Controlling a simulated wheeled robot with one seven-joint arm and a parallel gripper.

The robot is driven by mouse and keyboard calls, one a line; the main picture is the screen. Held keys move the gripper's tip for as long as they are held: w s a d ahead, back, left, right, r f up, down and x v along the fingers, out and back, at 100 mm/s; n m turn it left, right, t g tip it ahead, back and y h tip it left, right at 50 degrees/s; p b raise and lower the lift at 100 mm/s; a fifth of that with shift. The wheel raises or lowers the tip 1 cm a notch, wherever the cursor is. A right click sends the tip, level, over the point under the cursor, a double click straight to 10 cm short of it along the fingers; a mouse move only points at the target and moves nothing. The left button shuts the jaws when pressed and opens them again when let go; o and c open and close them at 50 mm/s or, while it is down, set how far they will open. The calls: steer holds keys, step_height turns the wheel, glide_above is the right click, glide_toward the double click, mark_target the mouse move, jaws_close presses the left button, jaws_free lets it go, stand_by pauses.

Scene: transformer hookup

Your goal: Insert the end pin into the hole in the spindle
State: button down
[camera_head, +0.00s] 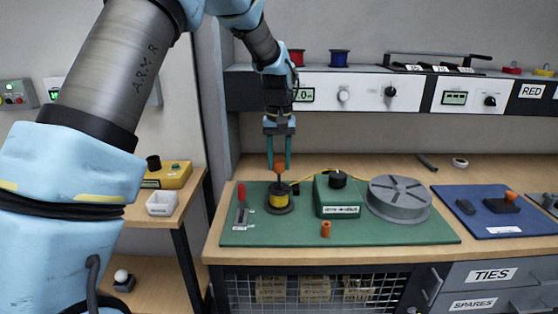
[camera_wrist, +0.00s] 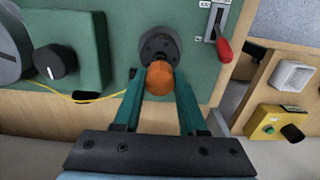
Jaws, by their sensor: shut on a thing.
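My gripper (camera_head: 278,166) points straight down with its teal fingers shut on the orange-headed end pin (camera_head: 279,175). The pin is upright, directly over the dark spindle (camera_head: 279,209), which carries a yellow wire coil (camera_head: 279,198). In the wrist view, the orange pin head (camera_wrist: 160,78) sits between the fingertips, in front of the round dark spindle top (camera_wrist: 159,46). The pin's lower end and the hole are hidden, so I cannot tell whether the pin has entered it.
On the green mat (camera_head: 240,234) stand a red-handled lever (camera_head: 241,194), a green box with a black knob (camera_head: 337,195), a grey disc (camera_head: 398,197) and a small orange cylinder (camera_head: 326,229). A yellow wire (camera_wrist: 85,99) runs near the spindle. A blue mat (camera_head: 480,222) lies right.

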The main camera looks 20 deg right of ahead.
mark_target(279, 172)
steer(key=shift+f+b, duration=1)
steer(key=shift+f, duration=1.05)
steer(key=shift+c, duration=1.9)
jaws_free()
steer(key=shift+r, duration=0.1)
steer(key=shift+r+p, duration=2)
steer(key=shift+r, duration=0.5)
